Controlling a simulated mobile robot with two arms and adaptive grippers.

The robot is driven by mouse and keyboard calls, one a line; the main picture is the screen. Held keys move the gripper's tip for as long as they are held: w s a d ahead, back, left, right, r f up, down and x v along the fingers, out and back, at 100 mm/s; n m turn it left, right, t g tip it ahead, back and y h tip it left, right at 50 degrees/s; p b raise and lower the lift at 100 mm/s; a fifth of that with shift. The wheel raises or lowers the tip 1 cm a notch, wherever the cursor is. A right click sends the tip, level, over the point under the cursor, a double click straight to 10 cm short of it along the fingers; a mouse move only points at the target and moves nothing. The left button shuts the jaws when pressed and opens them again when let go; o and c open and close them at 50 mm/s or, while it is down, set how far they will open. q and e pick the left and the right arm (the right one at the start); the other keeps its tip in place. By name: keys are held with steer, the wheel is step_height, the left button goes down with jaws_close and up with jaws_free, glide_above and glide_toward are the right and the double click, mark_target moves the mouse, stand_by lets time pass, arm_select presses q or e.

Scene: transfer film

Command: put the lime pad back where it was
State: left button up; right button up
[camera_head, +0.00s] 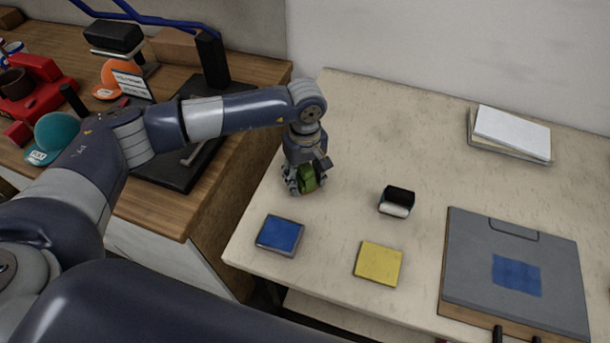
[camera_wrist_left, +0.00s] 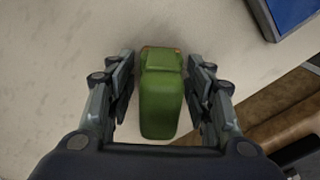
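A green block with rounded edges (camera_head: 307,178), which I take for the lime pad, is at the left gripper over the left part of the pale table. In the left wrist view the green block (camera_wrist_left: 161,100) lies between the two fingers, with a narrow gap showing on each side. My left gripper (camera_wrist_left: 161,75) is open around it and points down; it also shows in the head view (camera_head: 306,182). I cannot tell whether the block touches the table. My right gripper is not in view.
A blue pad (camera_head: 280,235) and a yellow pad (camera_head: 379,263) lie near the table's front edge. A black-and-white block (camera_head: 397,201) stands behind them. A grey board (camera_head: 470,270) with a blue square is at right, papers (camera_head: 511,129) at back. A cluttered wooden counter (camera_head: 265,73) adjoins left.

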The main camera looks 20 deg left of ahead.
arm_select(q)
steer(key=shift+r, duration=0.1)
steer(key=shift+r+p, duration=0.15)
steer(key=shift+p, duration=0.15)
step_height(320, 180, up, 11)
steer(key=b, duration=0.3)
steer(key=shift+r, duration=0.45)
